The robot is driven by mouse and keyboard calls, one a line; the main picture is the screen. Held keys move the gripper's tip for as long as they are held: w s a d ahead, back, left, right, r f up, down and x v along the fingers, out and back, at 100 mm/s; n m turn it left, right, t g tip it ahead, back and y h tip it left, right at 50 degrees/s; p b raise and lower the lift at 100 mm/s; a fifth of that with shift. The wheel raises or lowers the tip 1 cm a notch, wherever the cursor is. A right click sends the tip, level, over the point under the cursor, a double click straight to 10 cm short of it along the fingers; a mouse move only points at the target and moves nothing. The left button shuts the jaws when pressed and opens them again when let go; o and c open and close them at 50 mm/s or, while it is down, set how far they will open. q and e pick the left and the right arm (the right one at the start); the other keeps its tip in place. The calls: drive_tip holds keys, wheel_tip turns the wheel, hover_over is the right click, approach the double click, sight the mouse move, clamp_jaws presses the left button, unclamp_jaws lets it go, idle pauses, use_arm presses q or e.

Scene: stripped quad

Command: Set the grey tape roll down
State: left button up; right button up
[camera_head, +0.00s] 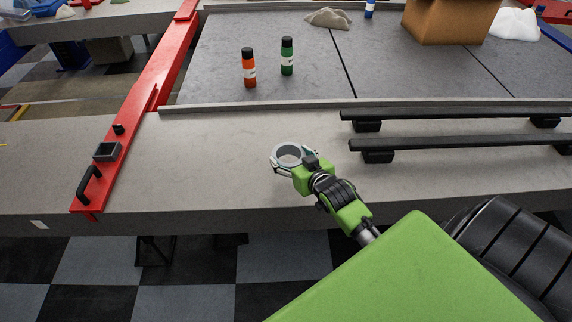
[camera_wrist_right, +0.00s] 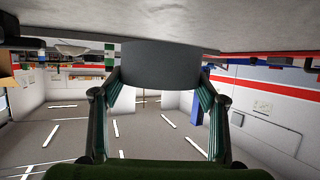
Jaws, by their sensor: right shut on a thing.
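The grey tape roll (camera_head: 279,151) is a short ring over the near part of the grey worktop (camera_head: 215,160) in the head view. My right gripper (camera_head: 293,160) reaches in from the lower right and is shut on the roll, one finger on each side. In the right wrist view the roll (camera_wrist_right: 160,65) sits between the two fingertips (camera_wrist_right: 160,84), close to the pale worktop surface at the top. I cannot tell whether the roll touches the worktop. My left gripper is not in view.
Two dark rails (camera_head: 460,142) on black feet lie to the right. A red bar (camera_head: 135,130) with a handle lies to the left. An orange bottle (camera_head: 249,68) and a green bottle (camera_head: 287,57) stand beyond a low ledge. The worktop left of the roll is clear.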

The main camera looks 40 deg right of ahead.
sight(284, 158)
drive_tip(key=w+f, duration=0.1)
drive_tip(key=f, duration=0.1)
drive_tip(key=w+f, duration=0.2)
drive_tip(key=shift+w, duration=0.25)
drive_tip(key=shift+f+b, duration=0.35)
drive_tip(key=shift+f, duration=1.25)
drive_tip(key=shift+f, duration=0.1)
drive_tip(key=o, duration=1.2)
drive_tip(key=shift+o, duration=0.2)
